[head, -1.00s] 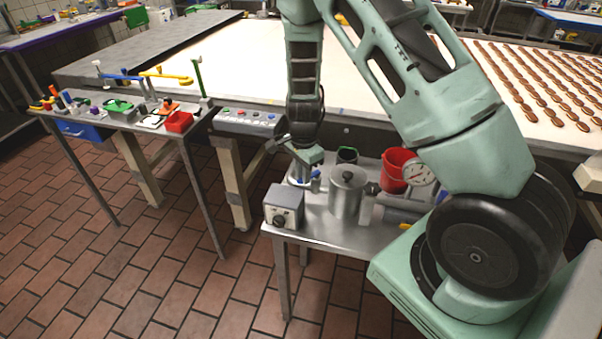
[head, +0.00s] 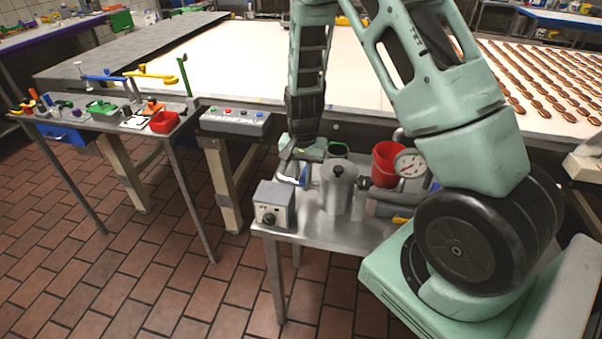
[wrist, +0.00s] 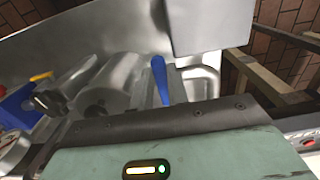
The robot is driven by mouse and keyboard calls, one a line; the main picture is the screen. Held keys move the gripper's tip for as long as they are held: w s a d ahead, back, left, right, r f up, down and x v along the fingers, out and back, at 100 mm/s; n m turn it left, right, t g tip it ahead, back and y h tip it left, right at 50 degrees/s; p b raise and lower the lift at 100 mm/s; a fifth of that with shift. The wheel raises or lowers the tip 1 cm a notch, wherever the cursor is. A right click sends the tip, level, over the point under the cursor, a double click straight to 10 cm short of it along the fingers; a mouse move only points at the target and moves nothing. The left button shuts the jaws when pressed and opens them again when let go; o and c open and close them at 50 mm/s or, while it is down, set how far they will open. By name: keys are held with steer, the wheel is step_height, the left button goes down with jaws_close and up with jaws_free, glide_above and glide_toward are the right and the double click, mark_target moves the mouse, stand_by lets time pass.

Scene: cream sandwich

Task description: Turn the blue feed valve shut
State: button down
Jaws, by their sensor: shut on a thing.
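My gripper (head: 291,177) is low over the table, between the grey dial box and the pot, shut on the blue handle. The fingertips and the valve's body are mostly hidden.
The grey dial box (head: 274,205) stands at the table's left front corner. The lidded steel pot (head: 338,190) is close on the right, with a red bucket (head: 385,165) and a gauge (head: 410,163) beyond. The conveyor edge runs behind.

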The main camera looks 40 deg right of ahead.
mark_target(303, 179)
stand_by(0.4)
steer(key=c, duration=1.4)
jaws_free()
steer(key=shift+o, duration=0.2)
steer(key=shift+r, duration=0.2)
step_height(303, 179, up, 17)
steer(key=b, duration=0.1)
steer(key=s+a+n+y, duration=0.1)
steer(key=s+a+n, duration=0.3)
steer(key=a, duration=0.5)
steer(key=s+a+n, duration=0.4)
steer(key=s+a, duration=0.1)
steer(key=a, duration=0.3)
steer(key=s+a+n, duration=0.4)
steer(key=s+n, duration=0.1)
steer(key=s, duration=0.2)
steer(key=s+a+n, duration=0.5)
steer(key=s, duration=0.3)
